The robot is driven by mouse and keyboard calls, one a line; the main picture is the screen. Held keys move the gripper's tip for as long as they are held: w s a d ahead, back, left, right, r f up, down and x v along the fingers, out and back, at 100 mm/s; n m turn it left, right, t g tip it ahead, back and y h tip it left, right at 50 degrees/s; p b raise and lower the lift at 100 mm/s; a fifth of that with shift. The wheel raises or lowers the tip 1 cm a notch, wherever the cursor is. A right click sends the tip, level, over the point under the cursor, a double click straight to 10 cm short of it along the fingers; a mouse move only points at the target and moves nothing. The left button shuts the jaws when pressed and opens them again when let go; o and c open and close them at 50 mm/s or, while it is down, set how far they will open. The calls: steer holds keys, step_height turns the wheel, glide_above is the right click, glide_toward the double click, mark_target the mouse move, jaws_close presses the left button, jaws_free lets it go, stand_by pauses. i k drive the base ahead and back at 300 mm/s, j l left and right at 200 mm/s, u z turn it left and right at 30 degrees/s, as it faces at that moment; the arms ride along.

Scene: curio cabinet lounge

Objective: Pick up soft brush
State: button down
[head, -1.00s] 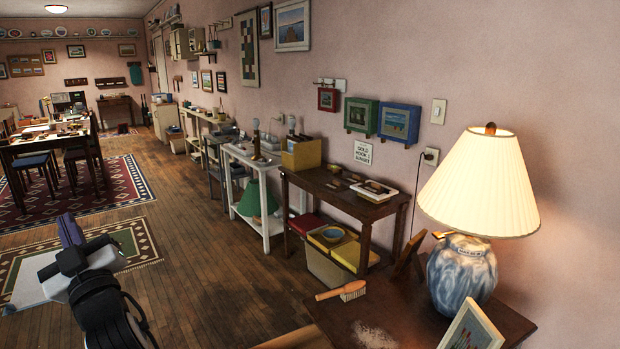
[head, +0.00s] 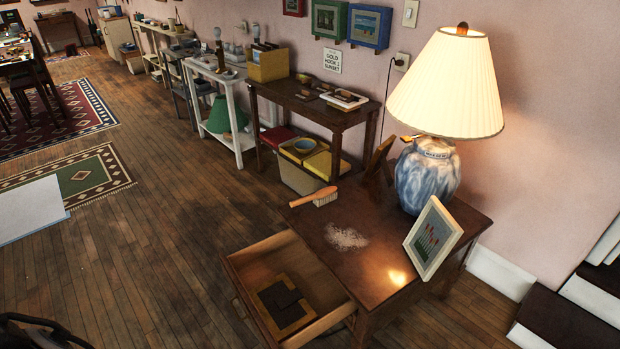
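A soft brush (head: 315,197) with an orange-brown wooden handle and pale bristles lies on the dark wooden side table (head: 376,251), near its far left edge. The handle end reaches towards the table's edge. A patch of whitish dust (head: 346,238) is on the tabletop just nearer than the brush. My gripper's fingers are not in view. Only a dark part of my own body shows at the bottom left corner, well apart from the brush.
A lamp (head: 427,174) with a blue-white base and a picture frame (head: 433,238) stand on the table's right side. A small easel-like frame (head: 378,160) stands behind. The table's drawer (head: 318,327) is pulled open towards the left. Floor (head: 150,260) left of it is clear.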

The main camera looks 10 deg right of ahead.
mark_target(324, 196)
steer(key=i+l+z, duration=0.15)
steer(key=i, duration=0.35)
steer(key=i+l+z, duration=0.15)
steer(key=i, duration=0.4)
